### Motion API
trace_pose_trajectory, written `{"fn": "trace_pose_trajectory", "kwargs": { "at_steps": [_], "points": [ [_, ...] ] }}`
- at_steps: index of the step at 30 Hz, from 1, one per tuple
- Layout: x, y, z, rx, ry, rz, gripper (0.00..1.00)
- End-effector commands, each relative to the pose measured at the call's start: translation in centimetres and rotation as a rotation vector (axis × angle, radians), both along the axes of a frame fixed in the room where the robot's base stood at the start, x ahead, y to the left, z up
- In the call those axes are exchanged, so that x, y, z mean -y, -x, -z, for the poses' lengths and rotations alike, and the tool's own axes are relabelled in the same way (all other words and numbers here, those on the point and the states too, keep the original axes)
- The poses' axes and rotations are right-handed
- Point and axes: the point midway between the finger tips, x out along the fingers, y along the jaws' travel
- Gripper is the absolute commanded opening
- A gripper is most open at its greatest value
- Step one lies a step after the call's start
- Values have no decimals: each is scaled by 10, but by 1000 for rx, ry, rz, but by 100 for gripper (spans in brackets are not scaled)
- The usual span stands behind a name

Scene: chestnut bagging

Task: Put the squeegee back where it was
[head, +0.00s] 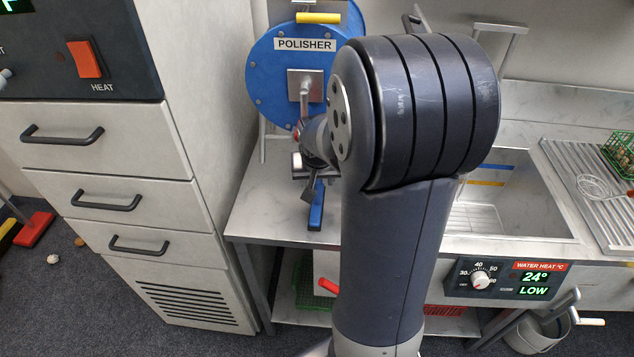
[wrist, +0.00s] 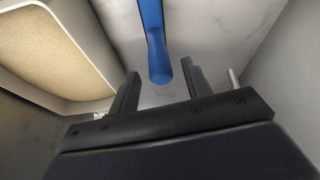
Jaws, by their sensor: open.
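A blue handle (head: 316,205) stands out against the steel counter, just below my gripper (head: 308,180) in the head view. In the wrist view the rounded end of the blue handle (wrist: 158,60) lies between the tips of my gripper's two dark fingers (wrist: 160,72). Gaps show on both sides of the handle, and the fingers are apart. The handle runs out of the top of that view, so its far end is hidden. I cannot tell for sure that it is the squeegee's handle. My arm covers much of the counter in the head view.
The blue polisher (head: 272,75) stands at the back of the counter (head: 262,205). A sink (head: 515,200) and a drying rack (head: 590,195) lie to the right. A drawer cabinet (head: 110,190) bounds the left. A tan pad-like surface (wrist: 45,45) is close left in the wrist view.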

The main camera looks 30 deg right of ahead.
Motion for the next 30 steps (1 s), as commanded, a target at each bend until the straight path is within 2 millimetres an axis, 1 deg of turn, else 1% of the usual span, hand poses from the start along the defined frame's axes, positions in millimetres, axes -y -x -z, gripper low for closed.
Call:
{"fn": "trace_pose_trajectory", "kwargs": {
  "at_steps": [1,6,12,15,21,30],
  "points": [
    [-2,3,-11,6,2,0,46],
    [-7,14,-40,6,2,-2,46],
    [-12,25,-68,4,1,-1,46],
    [-14,28,-77,3,1,-1,46],
    [-15,31,-82,0,0,-1,46],
    [-14,31,-80,-1,0,-1,46]
  ]
}}
